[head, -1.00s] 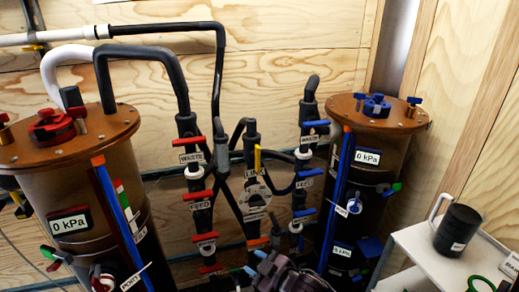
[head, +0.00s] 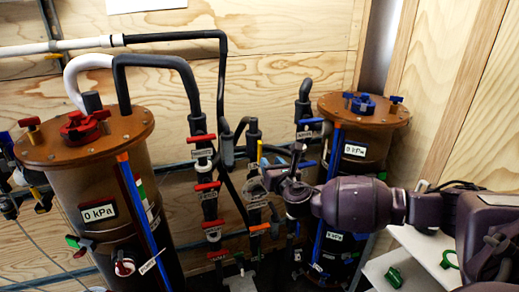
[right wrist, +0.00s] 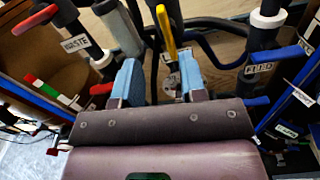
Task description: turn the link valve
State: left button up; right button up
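The link valve's yellow handle (head: 259,152) stands upright on the middle pipe between the two filter tanks. It also shows in the right wrist view (right wrist: 165,32), at top centre. My right gripper (head: 268,180) reaches in from the right and is close to this pipe in the head view. In the right wrist view its two blue fingers (right wrist: 160,80) are apart with nothing held between them. The yellow handle shows beyond the gap between the fingertips; I see no clear contact. The gripper hides part of the valve in the head view. My left gripper is not in view.
Red-handled valves (head: 207,187) line the pipe to the left. Blue-handled valves (head: 308,135) are to the right, partly behind my arm. The left tank (head: 90,150) and right tank (head: 365,112) flank the pipes. A white cart (head: 425,245) is at lower right.

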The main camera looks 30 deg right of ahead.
aim_at(261, 148)
jog(key=shift+n, duration=0.5)
jog(key=shift+d+x, duration=0.1)
jog(key=shift+x, duration=2.65)
jog(key=shift+d+x, duration=0.15)
jog(key=shift+x, duration=2.6)
jog(key=shift+c, duration=0.3)
grip_shut()
